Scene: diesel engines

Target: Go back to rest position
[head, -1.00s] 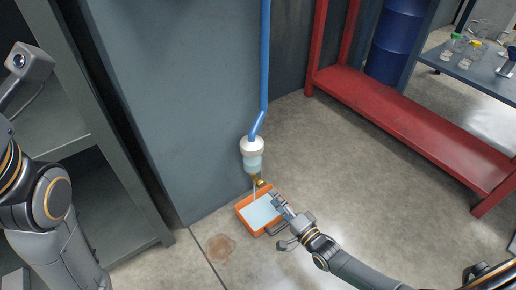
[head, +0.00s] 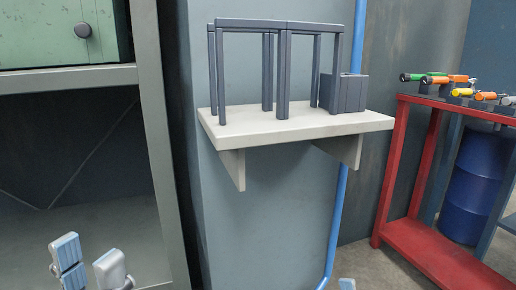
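Of my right arm, only a small light-blue tip (head: 347,284) shows at the bottom edge, near the foot of the blue pipe. The rest of that gripper is out of the picture.
A pale wall shelf (head: 290,128) carries a dark frame (head: 280,28). The blue pipe (head: 342,205) runs down beside it. A grey shelf unit (head: 160,140) holds a green box (head: 55,35) at left. A red bench (head: 405,170) with several tools and a blue barrel (head: 470,190) stand right.

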